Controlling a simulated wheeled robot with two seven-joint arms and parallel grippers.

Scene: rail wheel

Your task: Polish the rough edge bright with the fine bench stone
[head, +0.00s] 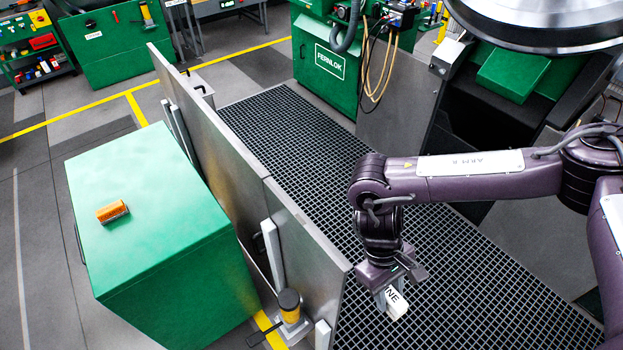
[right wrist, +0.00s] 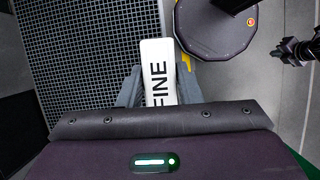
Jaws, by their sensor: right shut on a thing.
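A white block marked FINE, the bench stone (head: 396,303), is in my right gripper (head: 386,290), low over the dark floor grating. The right wrist view shows the stone (right wrist: 158,72) sticking out between the fingers, lettered face to the camera. The gripper is shut on its near end, and the stone touches nothing else that I can see. A large round metal part with a bright rim (head: 545,42), apparently the rail wheel, is cut off at the top right, well above the gripper. I cannot make out a rough edge. A dark jointed shape (right wrist: 298,48) may be my left gripper.
A grey panel barrier (head: 230,165) runs left of the grating (head: 300,130). Beyond it stands a green cabinet (head: 150,250) with an orange brush-like block (head: 112,211) on top. A green FERNLOK machine (head: 322,70) with hoses stands at the back. The grating around the gripper looks clear.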

